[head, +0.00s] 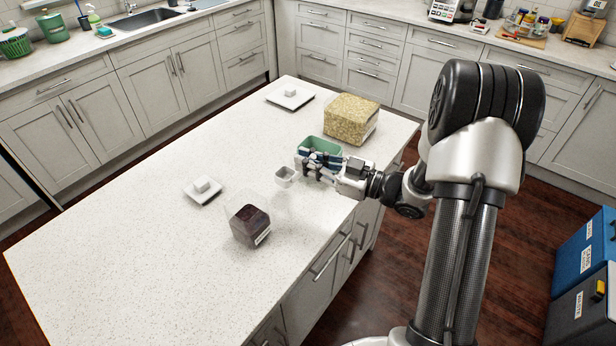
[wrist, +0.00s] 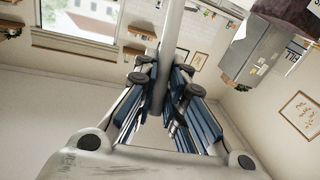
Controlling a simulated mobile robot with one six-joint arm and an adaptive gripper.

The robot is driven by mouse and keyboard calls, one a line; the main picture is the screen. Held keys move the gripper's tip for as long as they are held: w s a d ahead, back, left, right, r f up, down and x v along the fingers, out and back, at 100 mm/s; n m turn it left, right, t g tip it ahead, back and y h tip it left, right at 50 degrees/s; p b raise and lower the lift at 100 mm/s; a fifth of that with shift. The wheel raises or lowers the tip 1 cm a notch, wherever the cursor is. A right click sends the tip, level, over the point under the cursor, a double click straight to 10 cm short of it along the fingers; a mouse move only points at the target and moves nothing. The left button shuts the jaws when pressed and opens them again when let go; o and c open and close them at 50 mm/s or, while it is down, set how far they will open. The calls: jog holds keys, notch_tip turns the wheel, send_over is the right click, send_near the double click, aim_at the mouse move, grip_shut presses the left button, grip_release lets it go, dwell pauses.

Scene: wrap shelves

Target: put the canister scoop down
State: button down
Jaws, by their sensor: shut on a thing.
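My gripper (head: 312,160) is shut on the canister scoop (head: 285,176) by its handle. The scoop's small pale square cup sticks out to the left of the fingers, over the white island top (head: 120,255). It seems a little above the surface; the exact gap cannot be told. In the wrist view, the blue-padded fingers (wrist: 168,100) close around the scoop's pale grey handle (wrist: 172,35); the cup is not visible there. A green open tub (head: 322,146) stands just behind my gripper, partly hidden by it.
A clear canister of pale grain (head: 350,120) stands behind the tub. A clear canister with dark contents (head: 250,226) stands at the front left of the scoop. The island's left part is clear.

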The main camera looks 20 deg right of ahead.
notch_tip(320, 180, down, 4)
jog(key=shift+f+b, duration=0.1)
jog(key=shift+b, duration=0.55)
jog(key=c, duration=2.1)
grip_release()
jog(key=shift+f, duration=0.1)
jog(key=shift+c, duration=0.2)
jog(key=o, duration=0.5)
